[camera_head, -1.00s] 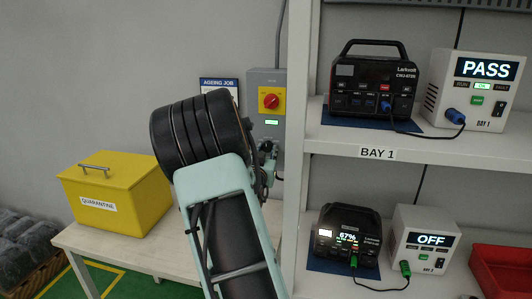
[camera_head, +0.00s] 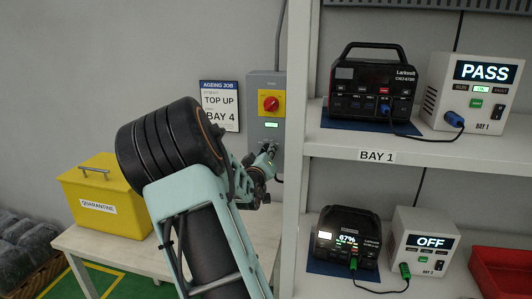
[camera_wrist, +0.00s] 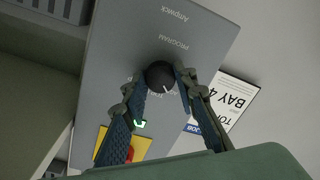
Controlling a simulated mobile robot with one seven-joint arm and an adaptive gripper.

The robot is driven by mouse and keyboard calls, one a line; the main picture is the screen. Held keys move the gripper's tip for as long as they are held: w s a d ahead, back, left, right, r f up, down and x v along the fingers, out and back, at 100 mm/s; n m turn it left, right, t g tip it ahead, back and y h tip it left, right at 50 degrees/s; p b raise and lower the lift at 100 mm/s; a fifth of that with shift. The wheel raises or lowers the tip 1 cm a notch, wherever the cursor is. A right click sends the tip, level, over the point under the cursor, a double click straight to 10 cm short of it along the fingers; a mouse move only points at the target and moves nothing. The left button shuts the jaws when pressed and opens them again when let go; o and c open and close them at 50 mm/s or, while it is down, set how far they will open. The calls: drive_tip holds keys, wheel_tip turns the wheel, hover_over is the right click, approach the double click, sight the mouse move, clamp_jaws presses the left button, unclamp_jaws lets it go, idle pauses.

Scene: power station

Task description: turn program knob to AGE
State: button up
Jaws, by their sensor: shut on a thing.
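The grey control box (camera_head: 265,85) hangs on the wall left of the shelf. It carries a red rotary switch on a yellow plate (camera_head: 270,103) and a small lit green display (camera_head: 271,125). In the wrist view the black program knob (camera_wrist: 160,74) sits beside the word PROGRAM, with a white pointer mark toward the lower right. My gripper (camera_wrist: 160,73) has its fingers on either side of the knob and is shut on it. In the head view my gripper (camera_head: 270,150) is at the box's lower part and hides the knob.
A job card (camera_head: 219,105) left of the box reads TOP UP, BAY 4. A yellow quarantine box (camera_head: 105,200) stands on the white table (camera_head: 90,243). The shelf post (camera_head: 297,100) is close to the right of my gripper. Power units and testers stand on the shelves.

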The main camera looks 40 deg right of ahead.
idle(0.4)
drive_tip(key=o, duration=1.2)
drive_tip(key=shift+c, duration=0.2)
drive_tip(key=v, duration=1.2)
